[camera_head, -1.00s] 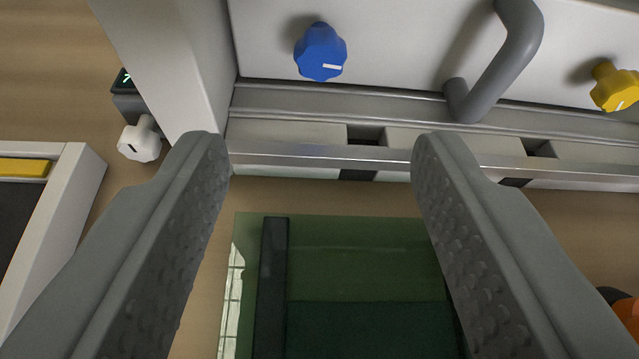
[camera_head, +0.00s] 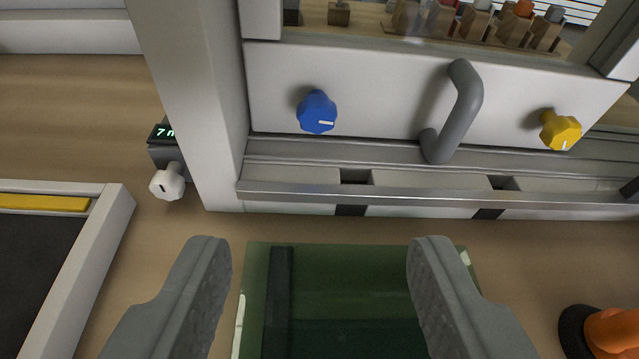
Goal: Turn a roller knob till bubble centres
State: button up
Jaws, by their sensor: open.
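My gripper (camera_head: 319,250) is open and empty, its two grey fingers spread in the lower part of the view. A blue knob (camera_head: 317,112) with a white mark sits on the white front panel (camera_head: 385,95), above and beyond the fingers. A yellow knob (camera_head: 561,131) with a white mark sits at the panel's right end. My fingers touch none of the knobs. I cannot make out a bubble or identify a roller.
A grey handle (camera_head: 455,112) sticks out between the blue and yellow knobs. A metal rail (camera_head: 420,196) runs below the panel. A green translucent box (camera_head: 350,270) lies below my fingers. A white-rimmed tray (camera_head: 112,222) is left, an orange object (camera_head: 612,333) lower right.

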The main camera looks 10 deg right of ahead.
aim_at(317, 121)
jog(key=f+m+t, duration=0.1)
jog(key=f+m, duration=0.1)
jog(key=s+d+f+m+t, duration=0.1)
jog(key=f+m, duration=0.1)
jog(key=f+m+t, duration=0.1)
jog(key=f+m, duration=0.1)
jog(key=m, duration=0.1)
jog(key=shift+s+d+f+t, duration=0.1)
jog(key=shift+s+d+t, duration=0.1)
jog(key=shift+t, duration=0.1)
jog(key=shift+s+a+f+m+t, duration=0.3)
jog(key=shift+a+f+m+t, duration=0.15)
jog(key=shift+m, duration=0.25)
jog(key=w, duration=1.7)
jog(key=shift+w+d, duration=0.15)
jog(key=shift+d, duration=0.15)
jog(key=c, duration=1)
jog(key=shift+o, duration=0.2)
